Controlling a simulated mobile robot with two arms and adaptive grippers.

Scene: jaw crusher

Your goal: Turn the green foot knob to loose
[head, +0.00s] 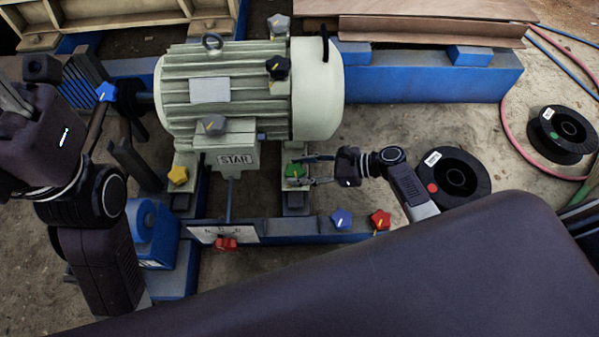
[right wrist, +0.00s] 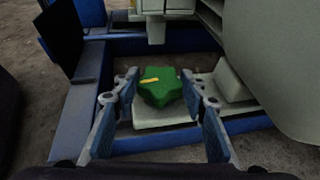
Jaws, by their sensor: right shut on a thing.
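The green foot knob (head: 293,171) sits on the motor's right front foot in the head view. In the right wrist view the knob (right wrist: 163,90) is a green lobed shape with a yellow mark on top, lying roughly crosswise. My right gripper (head: 305,170) is shut on it, with one finger on each side in the right wrist view (right wrist: 159,82).
The grey motor (head: 235,90) stands just behind the knob. Other knobs are near: yellow (head: 178,175), blue (head: 341,219), red (head: 380,219) and another red one (head: 226,244) below a white label plate (head: 222,232). Black spools (head: 452,178) lie at the right.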

